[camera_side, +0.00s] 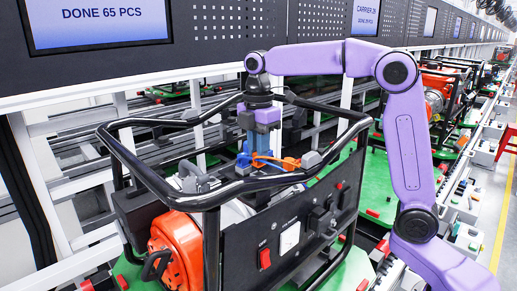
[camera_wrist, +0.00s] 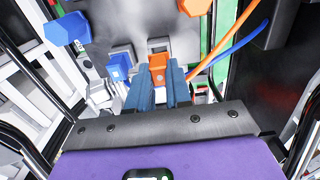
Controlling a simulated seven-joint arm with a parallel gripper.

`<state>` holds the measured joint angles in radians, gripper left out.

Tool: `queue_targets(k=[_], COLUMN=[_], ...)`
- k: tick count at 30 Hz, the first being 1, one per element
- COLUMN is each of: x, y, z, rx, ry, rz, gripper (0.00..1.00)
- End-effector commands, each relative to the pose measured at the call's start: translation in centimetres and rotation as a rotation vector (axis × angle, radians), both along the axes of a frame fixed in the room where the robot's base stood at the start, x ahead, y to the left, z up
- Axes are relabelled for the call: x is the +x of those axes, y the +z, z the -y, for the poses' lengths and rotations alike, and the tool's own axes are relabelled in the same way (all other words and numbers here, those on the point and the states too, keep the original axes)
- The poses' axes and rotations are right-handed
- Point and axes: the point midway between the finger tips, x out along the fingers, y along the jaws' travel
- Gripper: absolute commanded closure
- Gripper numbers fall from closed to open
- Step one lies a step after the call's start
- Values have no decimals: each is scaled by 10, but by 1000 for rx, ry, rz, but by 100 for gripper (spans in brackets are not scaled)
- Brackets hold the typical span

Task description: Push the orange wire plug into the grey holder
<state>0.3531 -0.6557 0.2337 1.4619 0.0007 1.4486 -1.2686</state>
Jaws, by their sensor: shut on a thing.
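In the wrist view, my gripper (camera_wrist: 159,84) has its blue fingers shut on the orange wire plug (camera_wrist: 158,62). The plug's far end is at the opening of the grey holder (camera_wrist: 160,43). I cannot tell how deep it sits. An orange wire (camera_wrist: 230,41) runs up to the right from near the fingers. In the side view, my gripper (camera_side: 254,150) points down inside the black tube frame, with orange parts by its fingertips. Frame and fingers partly hide the contact there.
A blue plug (camera_wrist: 120,66) sits by another grey holder just left of the fingers. Another blue part (camera_wrist: 66,28) and an orange part (camera_wrist: 195,6) lie farther off. The black tube frame (camera_side: 170,193) surrounds the work. A blue wire (camera_wrist: 238,43) runs beside the orange one.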

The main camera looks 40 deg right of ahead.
Motion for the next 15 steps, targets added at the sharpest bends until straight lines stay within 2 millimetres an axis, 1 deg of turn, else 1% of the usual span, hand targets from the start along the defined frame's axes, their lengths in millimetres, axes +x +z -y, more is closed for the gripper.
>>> queue_targets(k=[8, 15], x=[0, 0], y=[0, -5], z=[0, 0], rx=[0, 0], ry=[1, 0], rz=[0, 0], gripper=[100, 100])
